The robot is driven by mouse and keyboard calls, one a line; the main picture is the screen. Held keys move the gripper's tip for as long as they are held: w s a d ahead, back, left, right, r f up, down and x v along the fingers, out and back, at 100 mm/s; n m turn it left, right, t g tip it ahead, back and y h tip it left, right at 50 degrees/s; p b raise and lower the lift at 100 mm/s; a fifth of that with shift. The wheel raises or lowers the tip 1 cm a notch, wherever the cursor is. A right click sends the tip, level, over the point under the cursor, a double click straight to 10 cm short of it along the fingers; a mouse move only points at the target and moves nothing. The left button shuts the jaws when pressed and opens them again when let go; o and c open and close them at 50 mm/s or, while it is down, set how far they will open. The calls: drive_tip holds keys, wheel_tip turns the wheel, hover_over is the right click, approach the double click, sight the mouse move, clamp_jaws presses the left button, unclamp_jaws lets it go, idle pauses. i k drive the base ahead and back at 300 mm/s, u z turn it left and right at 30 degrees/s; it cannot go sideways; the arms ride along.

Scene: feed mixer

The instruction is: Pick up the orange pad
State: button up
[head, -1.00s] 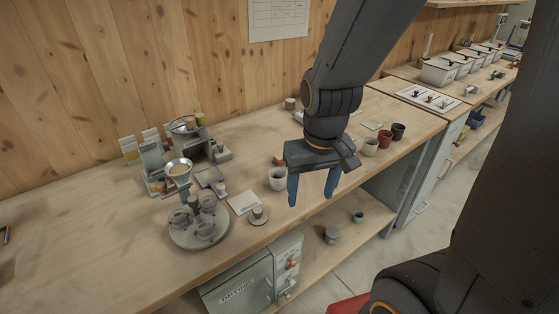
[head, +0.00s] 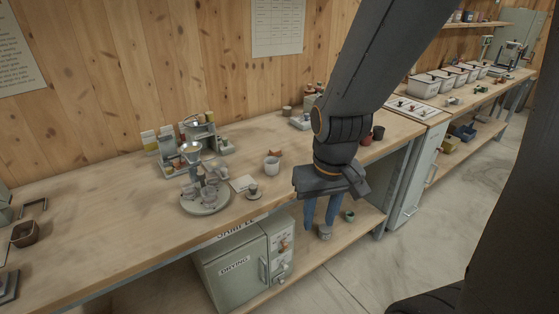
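A small orange-brown piece (head: 275,153) lies on the bench just behind a white cup (head: 272,166). It may be the orange pad, but it is too small and partly hidden to be sure. My gripper (head: 320,217) points down with its two blue fingers apart and nothing between them. It appears in front of the bench's front edge, to the right of and nearer than the white cup. My arm covers part of the bench behind it.
A round tray (head: 206,208) with glass cups and a small weight (head: 254,192) stand left of the white cup. Dark cups (head: 379,133) stand right of my arm. A drying cabinet (head: 232,272) and a grey pot (head: 325,232) are below the bench. The bench's left part is mostly clear.

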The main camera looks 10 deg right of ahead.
sight(276, 152)
drive_tip(key=z, duration=0.15)
drive_tip(key=i, duration=1.25)
drive_tip(key=u, duration=0.3)
